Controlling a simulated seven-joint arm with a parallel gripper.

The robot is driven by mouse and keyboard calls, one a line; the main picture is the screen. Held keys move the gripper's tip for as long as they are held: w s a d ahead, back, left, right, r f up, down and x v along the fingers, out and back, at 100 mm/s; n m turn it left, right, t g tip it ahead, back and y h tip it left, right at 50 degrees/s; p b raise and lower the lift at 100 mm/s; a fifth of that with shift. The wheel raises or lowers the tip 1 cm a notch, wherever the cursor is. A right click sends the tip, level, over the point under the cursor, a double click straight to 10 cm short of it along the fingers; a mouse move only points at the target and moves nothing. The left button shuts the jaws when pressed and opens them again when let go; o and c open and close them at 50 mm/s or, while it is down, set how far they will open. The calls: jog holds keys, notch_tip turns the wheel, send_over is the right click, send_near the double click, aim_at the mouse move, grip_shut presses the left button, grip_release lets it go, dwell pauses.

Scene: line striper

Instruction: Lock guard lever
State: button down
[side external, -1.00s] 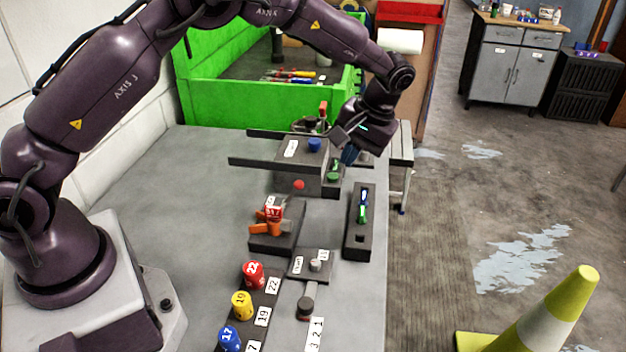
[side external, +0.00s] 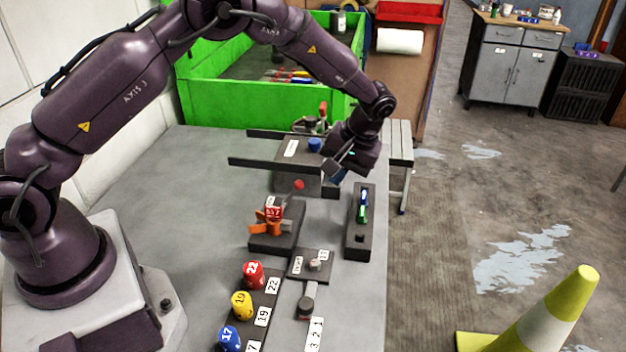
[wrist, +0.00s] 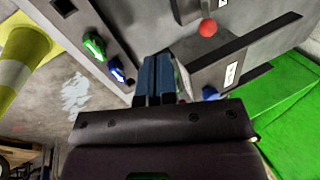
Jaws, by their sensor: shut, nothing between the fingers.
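A lever with a red ball knob (side external: 299,185) stands at the front of a dark box (side external: 300,150) with long flat rails; I cannot tell for sure that it is the guard lever. The knob also shows at the top of the wrist view (wrist: 208,27). My gripper (side external: 335,178) is at the box's right front corner, right of the knob and apart from it. In the wrist view its blue fingers (wrist: 155,80) are together and empty.
A dark block with green and blue lights (side external: 362,210) lies right of the box. An orange-handled fixture (side external: 268,222) is in front. Red (side external: 253,274), yellow (side external: 242,305) and blue (side external: 229,338) numbered pieces stand nearer. A green bin (side external: 230,105) is behind. The bench's left side is clear.

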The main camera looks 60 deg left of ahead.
aim_at(292, 193)
jog(key=shift+s+a+f, duration=0.75)
jog(key=shift+a+f, duration=0.05)
jog(key=shift+a, duration=0.25)
jog(key=shift+s+a+f, duration=0.7)
jog(key=shift+a+f, duration=0.1)
jog(key=shift+a, duration=0.2)
